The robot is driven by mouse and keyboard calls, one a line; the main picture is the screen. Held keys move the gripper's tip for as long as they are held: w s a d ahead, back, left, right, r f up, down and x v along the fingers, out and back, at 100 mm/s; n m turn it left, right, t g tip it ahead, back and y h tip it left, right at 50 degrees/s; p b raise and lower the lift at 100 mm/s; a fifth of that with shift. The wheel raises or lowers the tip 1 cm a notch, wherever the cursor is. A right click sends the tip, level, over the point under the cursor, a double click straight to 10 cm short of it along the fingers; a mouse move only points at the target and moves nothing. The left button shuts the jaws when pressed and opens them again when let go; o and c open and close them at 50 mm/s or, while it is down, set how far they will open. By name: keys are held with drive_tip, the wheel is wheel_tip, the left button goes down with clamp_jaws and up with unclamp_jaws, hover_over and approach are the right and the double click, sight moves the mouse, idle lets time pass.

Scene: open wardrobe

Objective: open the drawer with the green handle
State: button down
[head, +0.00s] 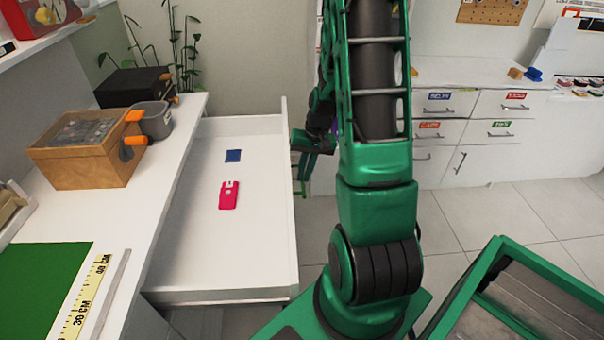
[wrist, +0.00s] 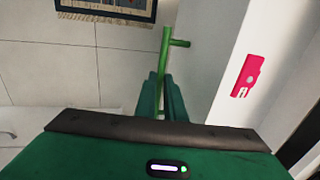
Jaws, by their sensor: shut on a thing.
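The white drawer (head: 225,268) stands pulled out from the white wardrobe unit in the head view, with its inside showing. Its green bar handle (wrist: 166,58) shows in the wrist view, on the outer face of the drawer front (wrist: 207,60). My gripper (wrist: 162,95) is shut on the handle, its two green fingers on either side of the bar. In the head view my gripper (head: 303,147) is at the outer side of the drawer front, partly hidden by my arm.
Inside the drawer lie a pink-red object (head: 228,196) and a dark blue piece (head: 233,156). A wooden box (head: 85,165) and a grey bin (head: 152,120) stand on the white top at left. White cabinets (head: 445,105) stand at back right. Tiled floor (head: 480,220) lies between.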

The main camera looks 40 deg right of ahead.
drive_tip(key=shift+w+d+r, duration=0.1)
drive_tip(key=shift+w+d, duration=0.05)
drive_tip(key=shift+w, duration=0.05)
drive_tip(key=c, duration=1.8)
unclamp_jaws()
drive_tip(key=shift+c, duration=0.2)
wheel_tip(320, 180, up, 10)
drive_tip(key=s+d, duration=0.1)
drive_tip(key=shift+s+d+r, duration=0.15)
drive_tip(key=shift+d+r, duration=0.05)
